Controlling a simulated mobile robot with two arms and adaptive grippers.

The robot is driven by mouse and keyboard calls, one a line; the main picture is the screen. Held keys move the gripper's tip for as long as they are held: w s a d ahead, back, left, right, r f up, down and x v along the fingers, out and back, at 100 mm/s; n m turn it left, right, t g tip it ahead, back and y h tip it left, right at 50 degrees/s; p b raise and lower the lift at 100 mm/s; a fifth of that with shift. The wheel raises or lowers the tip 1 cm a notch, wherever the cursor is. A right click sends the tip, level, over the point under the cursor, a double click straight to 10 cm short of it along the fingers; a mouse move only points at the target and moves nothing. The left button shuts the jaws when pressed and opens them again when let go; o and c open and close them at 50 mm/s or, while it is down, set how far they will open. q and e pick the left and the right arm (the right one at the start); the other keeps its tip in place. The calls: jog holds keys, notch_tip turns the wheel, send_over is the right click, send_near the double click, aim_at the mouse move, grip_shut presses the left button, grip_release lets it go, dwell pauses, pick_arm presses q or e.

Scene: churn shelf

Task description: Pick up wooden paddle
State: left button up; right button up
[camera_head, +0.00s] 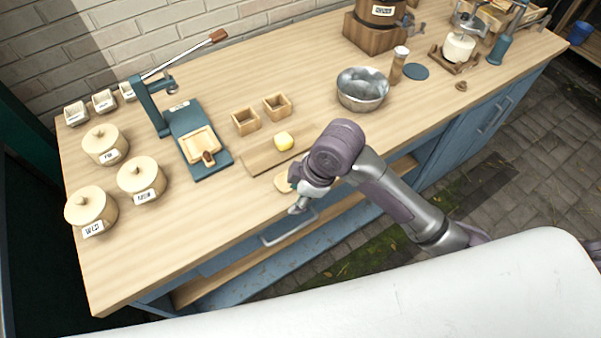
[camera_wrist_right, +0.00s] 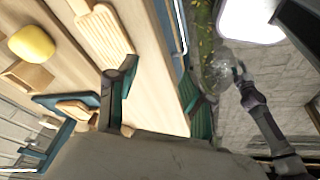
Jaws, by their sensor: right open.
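The wooden paddle (camera_wrist_right: 101,36) is pale, with a ridged face, and lies flat near the front edge of the workbench in the right wrist view. In the head view only part of the paddle (camera_head: 283,184) shows, because my right gripper (camera_head: 294,194) is partly in front of it. In the right wrist view my right gripper (camera_wrist_right: 155,78) has its dark green fingers apart with nothing between them. The left finger is close to the paddle's near end; I cannot tell if they touch.
A yellow lump (camera_head: 284,141) sits on a wooden board (camera_head: 258,161) behind the paddle. Two small wooden boxes (camera_head: 246,122), a metal bowl (camera_head: 362,90) and a teal press (camera_head: 188,140) stand farther back. Lidded jars (camera_head: 91,211) stand at left. A drawer handle (camera_head: 289,229) juts out below the edge.

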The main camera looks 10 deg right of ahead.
jog(key=w+d+r+n+g+h, duration=0.2)
jog(key=w+d+r+n+h, duration=0.1)
jog(key=w+d+r+n, duration=0.55)
jog(key=shift+m, duration=0.95)
jog(key=f, duration=0.2)
jog(key=f+p, duration=0.1)
jog(key=f, duration=0.1)
jog(key=a+f, duration=0.1)
jog(key=f, duration=0.1)
jog(key=shift+w+f, duration=0.35)
jog(key=shift+w, duration=0.05)
jog(key=shift+w+a+f+p, duration=0.15)
jog(key=shift+f+p, duration=0.35)
jog(key=shift+f, duration=0.85)
jog(key=shift+w+a+f+p, duration=0.15)
jog(key=shift+f+p, duration=0.35)
jog(key=shift+f, duration=0.8)
pick_arm(q)
notch_tip(320, 180, up, 3)
jog(key=shift+w+f, duration=0.1)
pick_arm(e)
jog(key=shift+d, duration=0.1)
grip_shut()
